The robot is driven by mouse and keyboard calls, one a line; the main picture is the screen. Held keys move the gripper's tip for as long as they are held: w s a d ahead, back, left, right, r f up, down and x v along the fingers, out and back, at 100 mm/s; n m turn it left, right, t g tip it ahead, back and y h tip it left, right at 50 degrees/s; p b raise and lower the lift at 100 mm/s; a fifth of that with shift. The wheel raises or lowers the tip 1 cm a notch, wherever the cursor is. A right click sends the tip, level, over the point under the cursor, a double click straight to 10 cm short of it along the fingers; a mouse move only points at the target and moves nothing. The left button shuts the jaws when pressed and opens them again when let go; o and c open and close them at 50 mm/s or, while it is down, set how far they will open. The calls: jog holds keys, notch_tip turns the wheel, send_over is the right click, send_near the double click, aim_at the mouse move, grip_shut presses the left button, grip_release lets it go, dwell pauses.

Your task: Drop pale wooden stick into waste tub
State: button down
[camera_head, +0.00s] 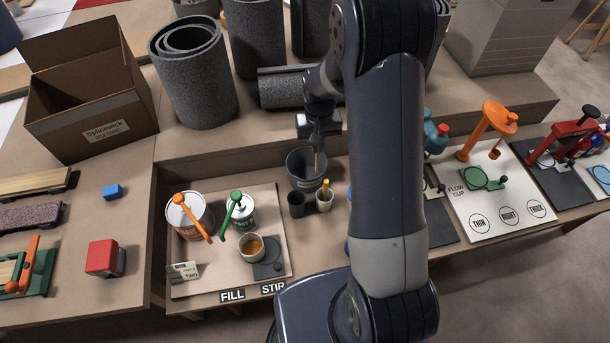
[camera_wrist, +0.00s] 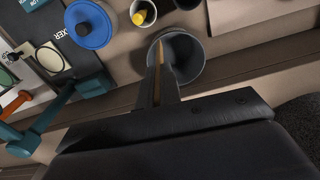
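The pale wooden stick (camera_wrist: 160,62) is held between the fingers of my gripper (camera_wrist: 157,92) and points toward the waste tub (camera_wrist: 193,47). In the head view, my gripper (camera_head: 318,142) is above the waste tub (camera_head: 300,182), a dark grey round tub behind the small cups. The stick (camera_head: 319,165) hangs down from the gripper, its lower end over or within the tub's mouth. How deep it reaches is hard to tell. My arm covers the area right of the tub.
A dark cup (camera_head: 297,205) and a white cup (camera_head: 324,205) with a yellow item stand in front of the tub. Two cans, one with an orange tool (camera_head: 192,218), one with a green tool, stand on a board at left. Grey rolls (camera_head: 190,80) stand on the raised shelf behind.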

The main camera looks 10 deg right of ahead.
jog(key=w+f+b, duration=0.2)
jog(key=f+b, duration=0.1)
jog(key=f, duration=0.2)
jog(key=w+f+m+b, duration=0.1)
jog(key=w+f+b, duration=0.2)
jog(key=f+b, duration=0.1)
jog(key=shift+w+f+b, duration=0.25)
jog(key=shift+f+b, duration=0.05)
jog(key=shift+f, duration=0.6)
jog(key=c, duration=1.5)
grip_release()
jog(key=shift+c, duration=0.2)
jog(key=shift+r, duration=0.1)
notch_tip(320, 180, up, 11)
